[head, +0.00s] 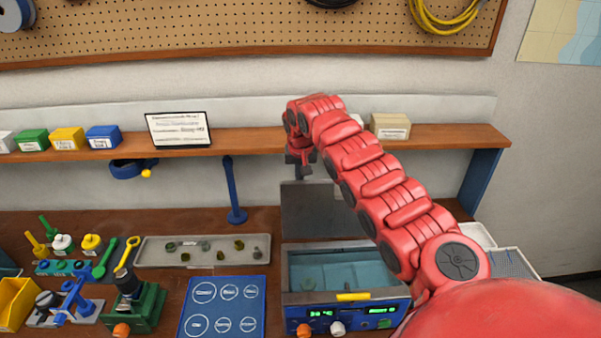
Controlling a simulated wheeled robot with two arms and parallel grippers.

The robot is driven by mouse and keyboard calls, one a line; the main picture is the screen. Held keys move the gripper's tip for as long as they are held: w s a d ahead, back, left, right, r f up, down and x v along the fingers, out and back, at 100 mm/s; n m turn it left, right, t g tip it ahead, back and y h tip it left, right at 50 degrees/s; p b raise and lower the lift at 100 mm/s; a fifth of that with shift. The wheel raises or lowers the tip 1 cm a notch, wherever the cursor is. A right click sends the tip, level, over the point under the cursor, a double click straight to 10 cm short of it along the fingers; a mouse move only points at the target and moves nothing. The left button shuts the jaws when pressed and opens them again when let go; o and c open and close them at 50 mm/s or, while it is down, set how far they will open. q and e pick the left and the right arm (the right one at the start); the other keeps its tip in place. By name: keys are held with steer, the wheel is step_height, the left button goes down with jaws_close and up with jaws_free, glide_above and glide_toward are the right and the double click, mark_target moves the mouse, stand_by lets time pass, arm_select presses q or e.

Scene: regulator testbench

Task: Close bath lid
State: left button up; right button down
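The bath (290,292) is a blue and grey box at the lower middle of the bench, with liquid and some small dim items inside. Its grey lid (308,212) stands open, upright at the back of the bath. My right arm reaches in from the right, over the bath. My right gripper (300,168) points down just above the lid's top edge, near its left part; I cannot tell whether it touches the lid. Its fingers are small and partly dark, so their opening is unclear. The arm hides the right part of the lid and bath. My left gripper is not in view.
A wooden shelf (255,141) with small boxes and a sign runs behind the gripper. A blue post (234,190) stands left of the lid. A parts tray (150,252), a blue mat (223,308) and a green fixture (146,308) lie left of the bath.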

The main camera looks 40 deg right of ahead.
steer(key=shift+s+a+r+p, duration=0.25)
steer(key=shift+s+p, duration=0.05)
steer(key=shift+s, duration=0.2)
steer(key=shift+s+a+r+p, duration=0.2)
steer(key=shift+s+a+p, duration=0.05)
steer(key=shift+s, duration=0.2)
